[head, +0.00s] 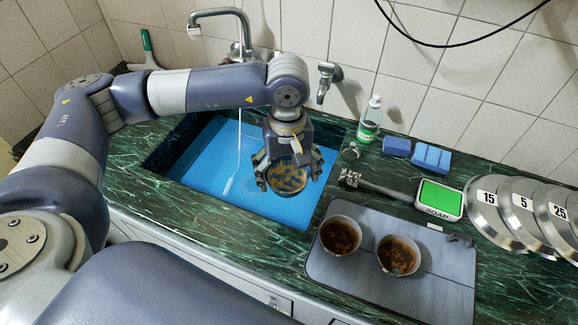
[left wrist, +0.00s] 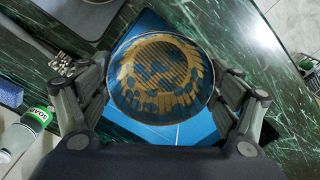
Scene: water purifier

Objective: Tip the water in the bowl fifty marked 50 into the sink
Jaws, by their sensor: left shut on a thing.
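My left gripper (head: 288,178) is shut on a round bowl (head: 287,177) and holds it above the right part of the blue sink (head: 215,165). The bowl also shows between the fingers in the left wrist view (left wrist: 161,78). It looks brown and blue inside; I cannot read a 50 on it, nor tell how much water it holds. In the head view the gripper hides part of the bowl. My right gripper is not in view.
Two bowls of brown liquid, one on the left (head: 340,236) and one on the right (head: 398,256), stand on a grey mat (head: 440,290). Round discs marked 15, 5 and 25 (head: 500,215) lie at the right. A faucet (head: 222,12) runs a thin stream. A bottle (head: 370,120) stands behind.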

